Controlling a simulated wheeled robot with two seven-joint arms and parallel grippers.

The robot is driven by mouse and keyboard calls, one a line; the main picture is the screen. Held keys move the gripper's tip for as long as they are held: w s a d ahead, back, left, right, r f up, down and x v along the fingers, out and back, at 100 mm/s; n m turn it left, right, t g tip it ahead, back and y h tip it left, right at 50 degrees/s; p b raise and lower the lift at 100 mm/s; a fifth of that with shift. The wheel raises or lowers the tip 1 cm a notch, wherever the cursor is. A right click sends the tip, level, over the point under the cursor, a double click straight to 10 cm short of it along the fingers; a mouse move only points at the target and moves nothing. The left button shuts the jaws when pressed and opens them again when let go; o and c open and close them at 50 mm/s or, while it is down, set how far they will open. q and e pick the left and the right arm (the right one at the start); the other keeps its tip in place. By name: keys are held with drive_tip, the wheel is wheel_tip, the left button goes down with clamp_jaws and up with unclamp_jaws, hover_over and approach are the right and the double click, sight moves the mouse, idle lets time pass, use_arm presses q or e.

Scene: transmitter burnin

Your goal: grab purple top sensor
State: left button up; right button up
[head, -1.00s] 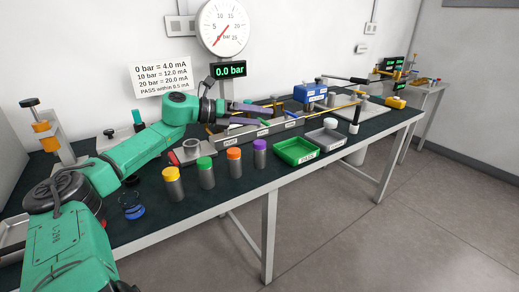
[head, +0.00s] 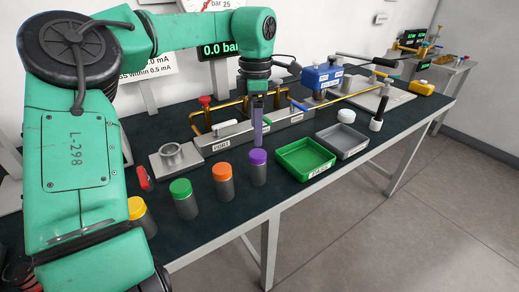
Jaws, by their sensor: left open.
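The purple top sensor (head: 258,168), a grey cylinder with a purple cap, stands upright on the dark bench mat at the right end of a row of capped sensors. My left gripper (head: 258,138) points down just above and behind the purple cap in the picture. Its fingers are seen edge-on, and nothing shows between them. I cannot tell exactly how far the fingertips are from the cap. My right gripper does not show.
Orange (head: 223,184), green (head: 184,199) and yellow (head: 141,215) top sensors stand to the left. A green tray (head: 305,159) and grey tray (head: 343,141) lie to the right. A metal manifold with brass pipes (head: 205,122) is behind. The bench's front edge is close.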

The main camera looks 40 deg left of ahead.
sight(256, 153)
use_arm(q)
drive_tip(key=shift+w+a+f, duration=0.15)
drive_tip(key=shift+w+f, duration=0.05)
drive_tip(key=shift+f, duration=0.05)
drive_tip(key=shift+s+d+f, duration=0.25)
drive_tip(key=shift+s+f, duration=0.1)
drive_tip(key=shift+f, duration=0.2)
drive_tip(key=f, duration=0.5)
drive_tip(key=shift+s+d+f+b, duration=0.3)
drive_tip(key=shift+s+d, duration=0.05)
drive_tip(key=shift+s, duration=0.05)
drive_tip(key=f, duration=0.5)
drive_tip(key=shift+d+f, duration=0.2)
drive_tip(key=shift+w+f, duration=0.1)
drive_tip(key=shift+f, duration=0.4)
drive_tip(key=c, duration=1.4)
clamp_jaws()
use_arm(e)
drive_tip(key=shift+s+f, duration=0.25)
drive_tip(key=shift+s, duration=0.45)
